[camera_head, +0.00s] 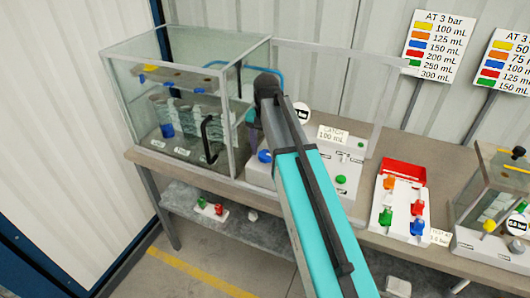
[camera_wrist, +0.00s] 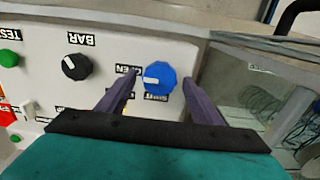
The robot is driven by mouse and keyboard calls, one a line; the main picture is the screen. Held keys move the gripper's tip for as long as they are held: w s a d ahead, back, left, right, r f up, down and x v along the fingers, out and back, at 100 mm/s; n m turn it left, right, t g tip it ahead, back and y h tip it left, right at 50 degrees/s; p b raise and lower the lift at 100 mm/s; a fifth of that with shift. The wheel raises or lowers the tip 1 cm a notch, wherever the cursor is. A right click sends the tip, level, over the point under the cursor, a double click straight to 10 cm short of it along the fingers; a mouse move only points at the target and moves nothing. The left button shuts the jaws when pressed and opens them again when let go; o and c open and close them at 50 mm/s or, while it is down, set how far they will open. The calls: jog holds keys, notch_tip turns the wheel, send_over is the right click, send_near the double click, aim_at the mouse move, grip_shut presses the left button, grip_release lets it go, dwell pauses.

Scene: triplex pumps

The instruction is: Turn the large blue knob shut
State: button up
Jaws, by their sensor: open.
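The large blue knob (camera_wrist: 159,77) is on a white panel in the wrist view, which shows the panel upside down. Its white pointer mark faces left in that view, towards the side where the OPEN label (camera_wrist: 127,70) stands. A partly covered SHUT label (camera_wrist: 155,97) is below it. My gripper (camera_wrist: 160,80) is open, with one dark finger on each side of the knob in the picture. I cannot tell whether the fingers touch it.
A black BAR knob (camera_wrist: 76,67) and a green button (camera_wrist: 9,58) are on the same panel. A glass tank (camera_head: 190,105) stands left of the panel in the head view. A tray of coloured parts (camera_head: 404,195) lies to the right on the bench.

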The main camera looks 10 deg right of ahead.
jog(key=shift+c, duration=0.3)
jog(key=c, duration=1)
jog(key=shift+a, duration=0.1)
